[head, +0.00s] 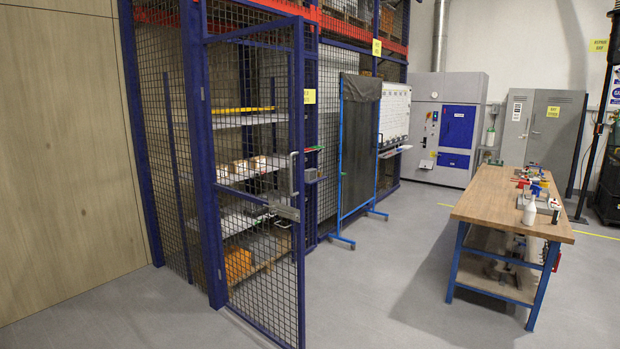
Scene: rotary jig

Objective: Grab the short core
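I cannot make out a short core or a rotary jig in the head view. Small items lie on the wooden-topped workbench (490,197) at the right, among them a white bottle (529,212) and red and blue pieces (535,186). They are too small to tell apart surely. My gripper is not in view.
A blue-framed mesh cage with shelves (245,120) stands at the left, its mesh door (255,180) ajar. A dark screen on a blue wheeled frame (357,150) stands beside it. Grey cabinets (450,125) line the back. The grey floor (395,290) before the bench is clear.

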